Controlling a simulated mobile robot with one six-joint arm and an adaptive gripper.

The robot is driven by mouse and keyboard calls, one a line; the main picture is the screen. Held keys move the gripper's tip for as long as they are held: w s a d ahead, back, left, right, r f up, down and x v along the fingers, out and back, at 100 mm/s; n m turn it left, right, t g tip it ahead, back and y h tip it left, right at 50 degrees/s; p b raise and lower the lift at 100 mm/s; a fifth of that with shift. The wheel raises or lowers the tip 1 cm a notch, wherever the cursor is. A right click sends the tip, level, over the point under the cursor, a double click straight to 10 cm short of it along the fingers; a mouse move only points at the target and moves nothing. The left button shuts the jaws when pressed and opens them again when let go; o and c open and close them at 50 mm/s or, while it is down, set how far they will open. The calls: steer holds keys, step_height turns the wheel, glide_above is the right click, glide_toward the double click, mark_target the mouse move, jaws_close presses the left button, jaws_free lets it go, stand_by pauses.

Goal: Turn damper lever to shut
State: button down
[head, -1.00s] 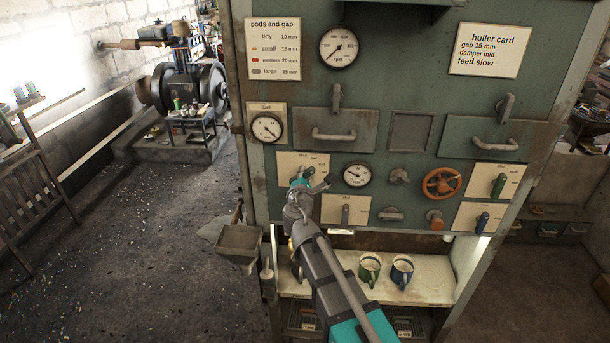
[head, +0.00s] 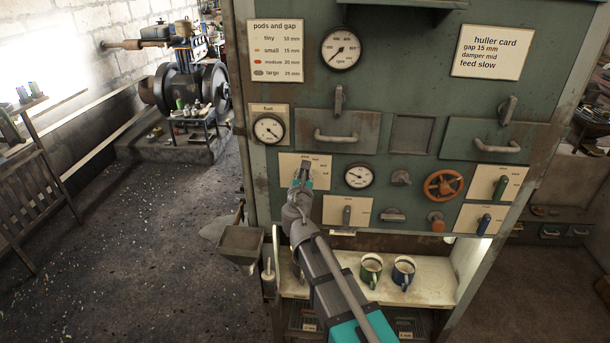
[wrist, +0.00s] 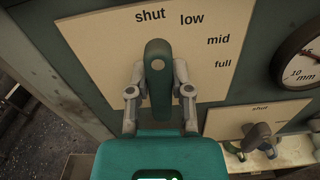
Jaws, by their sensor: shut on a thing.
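The lever (wrist: 157,88) is dark green with a round pale spot near its upper end. It stands upright in the wrist view, in line with the word "shut" on its cream plate (wrist: 95,50). The words "low", "mid" and "full" curve down to its right. My gripper (wrist: 159,72) is shut on the lever, with one finger on each side. In the head view my gripper (head: 304,168) is at the same plate (head: 288,162), at the panel's left, and hides most of the lever. I cannot read a "damper" label on the plate.
A round gauge (head: 359,176) is right of the plate. A second lever plate (head: 360,212) sits below right. An orange handwheel (head: 444,185) and other levers are farther right. A hopper (head: 240,245) hangs at lower left.

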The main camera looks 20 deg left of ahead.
steer(key=shift+a+n, duration=0.1)
steer(key=shift+n, duration=0.5)
steer(key=c, duration=0.5)
jaws_free()
steer(key=shift+s, duration=0.1)
steer(key=v, duration=1.2)
steer(key=shift+r, duration=0.1)
